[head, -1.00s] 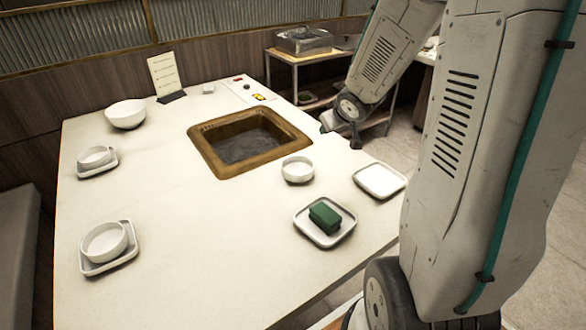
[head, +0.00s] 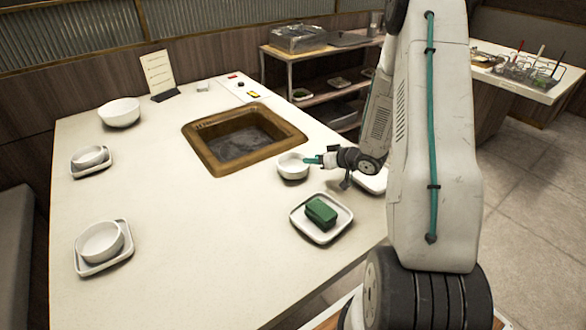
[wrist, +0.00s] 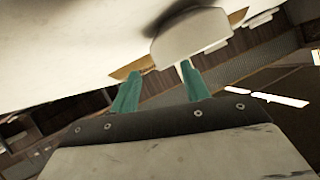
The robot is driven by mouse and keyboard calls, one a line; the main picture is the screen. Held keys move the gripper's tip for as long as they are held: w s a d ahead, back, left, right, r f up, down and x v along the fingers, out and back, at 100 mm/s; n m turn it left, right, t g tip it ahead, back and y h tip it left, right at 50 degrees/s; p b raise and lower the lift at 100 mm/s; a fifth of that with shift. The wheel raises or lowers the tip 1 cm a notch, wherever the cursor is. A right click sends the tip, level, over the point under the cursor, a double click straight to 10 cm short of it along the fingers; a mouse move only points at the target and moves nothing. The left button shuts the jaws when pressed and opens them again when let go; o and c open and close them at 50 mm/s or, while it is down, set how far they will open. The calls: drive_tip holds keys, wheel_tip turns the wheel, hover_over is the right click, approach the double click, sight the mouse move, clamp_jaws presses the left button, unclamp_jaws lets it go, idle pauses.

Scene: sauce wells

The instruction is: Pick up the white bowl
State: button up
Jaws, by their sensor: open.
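A small white bowl (head: 291,170) stands upright on the table, just in front of the wooden-framed basin. In the wrist view the pale bowl (wrist: 192,38) is upside down in the picture, just beyond the fingertips. My gripper (head: 313,160) is at the bowl's right side, its teal fingers pointing left at the rim. The wrist view shows my two gripper fingers (wrist: 157,78) apart with nothing between them. I cannot tell whether a fingertip touches the bowl.
A larger white bowl (head: 120,112) stands at the back left. Two more bowls (head: 101,242) (head: 90,156) sit on plates along the left. A green block (head: 321,211) lies on a plate in front. The basin (head: 240,140) is behind the small bowl. The table's middle left is clear.

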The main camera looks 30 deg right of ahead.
sight(302, 158)
drive_tip(key=x, duration=0.6)
drive_tip(key=shift+w+a+f, duration=0.1)
drive_tip(key=shift+w, duration=0.05)
clamp_jaws()
